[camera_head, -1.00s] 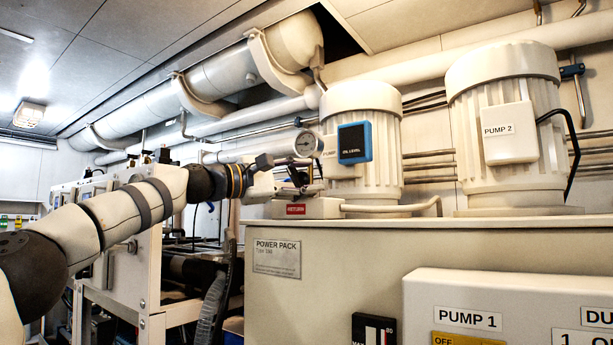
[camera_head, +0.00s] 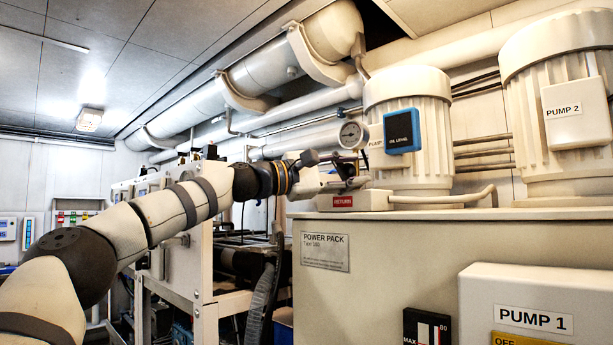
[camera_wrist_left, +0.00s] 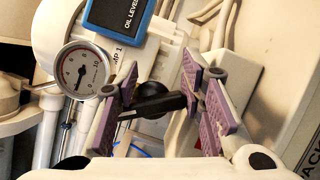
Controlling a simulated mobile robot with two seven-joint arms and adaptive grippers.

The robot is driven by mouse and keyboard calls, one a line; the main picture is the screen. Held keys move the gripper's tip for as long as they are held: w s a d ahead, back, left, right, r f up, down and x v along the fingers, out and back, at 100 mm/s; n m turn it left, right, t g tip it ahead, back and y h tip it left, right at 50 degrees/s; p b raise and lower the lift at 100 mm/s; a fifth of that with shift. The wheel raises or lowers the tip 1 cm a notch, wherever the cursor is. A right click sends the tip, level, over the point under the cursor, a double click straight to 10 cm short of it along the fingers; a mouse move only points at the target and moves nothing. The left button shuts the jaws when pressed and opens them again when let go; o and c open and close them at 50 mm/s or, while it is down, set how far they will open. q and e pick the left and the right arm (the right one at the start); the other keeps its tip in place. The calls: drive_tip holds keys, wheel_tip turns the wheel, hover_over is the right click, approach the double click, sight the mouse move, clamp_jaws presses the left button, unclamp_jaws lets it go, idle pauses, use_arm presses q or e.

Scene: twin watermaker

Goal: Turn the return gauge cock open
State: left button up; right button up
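The return gauge cock shows in the left wrist view as a black lever (camera_wrist_left: 160,104) with a rounded hub, lying crosswise in the picture. My left gripper (camera_wrist_left: 160,85) is open, with its purple-padded fingers on either side of the lever; whether a pad touches it I cannot tell. In the head view the left gripper (camera_head: 343,176) is small beside the block with the red RETURN label (camera_head: 343,201), and it partly hides the cock. The round white pressure gauge (camera_wrist_left: 82,71) is beside the fingers and also shows in the head view (camera_head: 352,134). My right gripper is out of view.
A blue-framed oil level box (camera_head: 402,131) is on the pump motor behind the gauge. A cream pipe (camera_head: 440,200) runs right from the return block along the power pack top (camera_head: 440,214). A second pump (camera_head: 560,110) stands farther right.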

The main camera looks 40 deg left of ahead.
use_arm(q)
drive_tip(key=shift+s+a+f, duration=0.25)
drive_tip(key=shift+s+a, duration=0.05)
drive_tip(key=shift+a, duration=0.15)
drive_tip(key=shift+s+a+f, duration=0.25)
drive_tip(key=shift+a, duration=0.2)
drive_tip(key=shift+c, duration=0.8)
drive_tip(key=o, duration=0.5)
drive_tip(key=v, duration=0.2)
drive_tip(key=r+v, duration=0.1)
drive_tip(key=v, duration=0.4)
drive_tip(key=shift+s+a+r, duration=0.1)
drive_tip(key=shift+s+a, duration=0.1)
drive_tip(key=shift+a, duration=0.25)
drive_tip(key=s, duration=0.1)
drive_tip(key=s+f, duration=0.1)
drive_tip(key=s, duration=0.1)
drive_tip(key=s+a, duration=0.1)
drive_tip(key=shift+s+f, duration=0.15)
drive_tip(key=shift+f, duration=0.05)
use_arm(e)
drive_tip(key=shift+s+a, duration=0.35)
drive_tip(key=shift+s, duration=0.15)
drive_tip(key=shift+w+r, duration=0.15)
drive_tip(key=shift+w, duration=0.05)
